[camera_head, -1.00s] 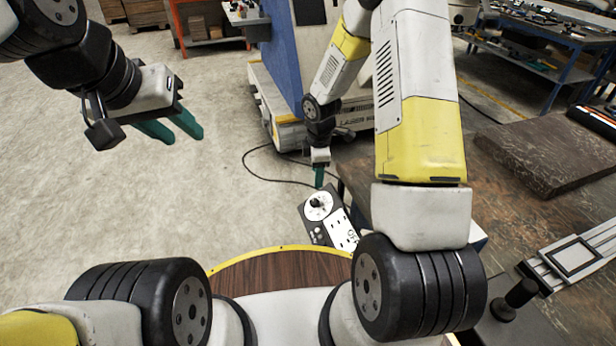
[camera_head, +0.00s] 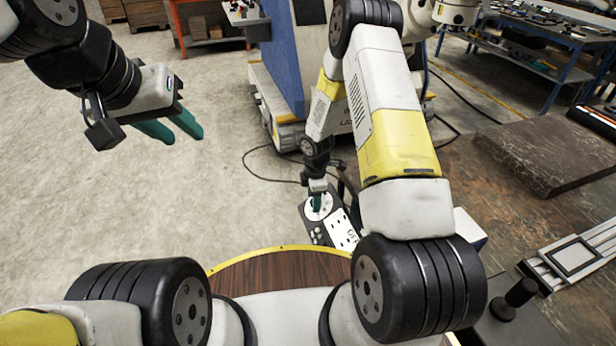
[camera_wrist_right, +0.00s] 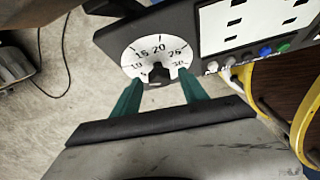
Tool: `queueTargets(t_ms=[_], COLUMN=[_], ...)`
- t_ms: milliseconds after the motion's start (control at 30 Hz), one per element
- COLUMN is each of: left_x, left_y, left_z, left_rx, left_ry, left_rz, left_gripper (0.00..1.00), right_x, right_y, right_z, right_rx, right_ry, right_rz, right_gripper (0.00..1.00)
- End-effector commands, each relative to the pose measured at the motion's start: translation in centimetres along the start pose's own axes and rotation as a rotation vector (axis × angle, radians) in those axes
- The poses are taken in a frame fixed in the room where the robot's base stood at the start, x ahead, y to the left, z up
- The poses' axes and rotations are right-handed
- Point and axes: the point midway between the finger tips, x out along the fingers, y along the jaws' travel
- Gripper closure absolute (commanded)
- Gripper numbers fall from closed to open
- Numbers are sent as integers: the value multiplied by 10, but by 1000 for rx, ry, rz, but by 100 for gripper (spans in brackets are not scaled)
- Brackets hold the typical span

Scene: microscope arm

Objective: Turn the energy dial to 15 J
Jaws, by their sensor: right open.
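The energy dial (camera_head: 326,205) is a white disc on a dark control panel (camera_head: 306,226) at the middle of the head view. Which number the knob points to is unclear. My left gripper (camera_head: 182,130) is open and empty, up at the left.
Coloured buttons (camera_wrist_right: 265,50) line the panel's edge beside the dial. A worn workbench (camera_head: 470,215) stands to the right with a dark slab (camera_head: 550,150) on it. A blue machine (camera_head: 285,60) stands behind. The floor at left is clear.

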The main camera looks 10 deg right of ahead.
Motion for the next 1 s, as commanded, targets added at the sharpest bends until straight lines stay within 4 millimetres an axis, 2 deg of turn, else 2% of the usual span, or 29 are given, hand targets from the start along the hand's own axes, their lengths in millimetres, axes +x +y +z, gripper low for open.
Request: queueTargets(t_ms=[133,300,400,767,1000], left_x=[0,0,0,0,0], left_y=[0,0,0,0,0], left_z=[0,0,0,0,0], left_rx=[0,0,0,0,0], left_ry=[0,0,0,0,0], left_rz=[0,0,0,0,0], left_gripper=[64,64,64,64,64], right_x=[0,0,0,-1,-1], right_y=[0,0,0,-2,-4], right_z=[0,0,0,0,-1], right_rx=[0,0,0,39,160], right_ry=[0,0,0,-2,-3], right_rz=[0,0,0,27,112], right_gripper=[51,84,100,100,100])
